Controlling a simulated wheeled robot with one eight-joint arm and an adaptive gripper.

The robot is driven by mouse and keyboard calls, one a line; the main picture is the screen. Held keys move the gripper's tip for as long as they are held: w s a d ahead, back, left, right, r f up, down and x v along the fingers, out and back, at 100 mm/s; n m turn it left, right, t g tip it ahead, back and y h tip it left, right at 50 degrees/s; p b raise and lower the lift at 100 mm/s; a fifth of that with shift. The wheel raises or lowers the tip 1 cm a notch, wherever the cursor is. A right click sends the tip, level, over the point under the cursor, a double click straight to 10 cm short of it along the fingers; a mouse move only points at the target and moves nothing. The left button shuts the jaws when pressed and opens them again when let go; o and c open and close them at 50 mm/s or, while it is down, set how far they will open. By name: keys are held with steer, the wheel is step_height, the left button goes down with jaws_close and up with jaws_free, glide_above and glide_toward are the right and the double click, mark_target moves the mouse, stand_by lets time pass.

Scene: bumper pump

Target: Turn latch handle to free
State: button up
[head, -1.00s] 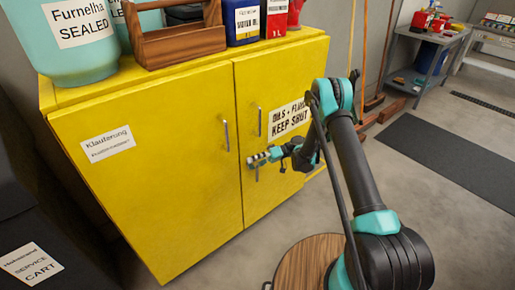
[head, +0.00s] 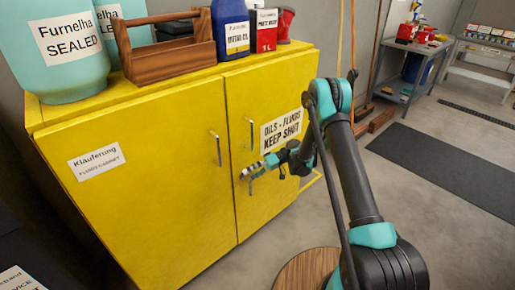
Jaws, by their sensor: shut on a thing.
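The yellow cabinet (head: 150,190) has two doors, both closed. The latch handle (head: 250,188) is on the right door (head: 268,190), near the seam and below that door's pull handle (head: 251,133). Only a short, dark, roughly upright lower part of it shows under the fingers. My gripper (head: 247,174) reaches in from the right and is shut on the latch handle at the door face. The fingers hide the rest of the handle, so its exact angle cannot be told.
Another pull handle (head: 216,148) is on the left door. Teal jugs, a wooden caddy (head: 163,48) and bottles stand on the cabinet top. A round wooden top (head: 303,270) is low in front. Open floor lies to the right, with a dark mat (head: 445,165).

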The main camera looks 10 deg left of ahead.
step_height(320, 180, up, 8)
steer(key=g+y, duration=0.1)
steer(key=shift+s+a+f+n+g+y, duration=0.15)
steer(key=shift+s+n+g+y, duration=0.25)
steer(key=shift+s, duration=0.05)
steer(key=shift+s+d+r, duration=0.25)
steer(key=shift+d+r, duration=0.3)
steer(key=shift+d, duration=0.05)
steer(key=shift+s+d+r, duration=0.25)
steer(key=shift+d+r, duration=0.25)
steer(key=shift+d, duration=0.05)
steer(key=c, duration=0.5)
steer(key=shift+s+d, duration=0.1)
steer(key=shift+s, duration=0.05)
steer(key=c, duration=0.5)
steer(key=shift+o, duration=0.2)
steer(key=d+r, duration=0.3)
steer(key=r, duration=0.5)
steer(key=shift+d+r, duration=0.15)
steer(key=shift+r, duration=0.2)
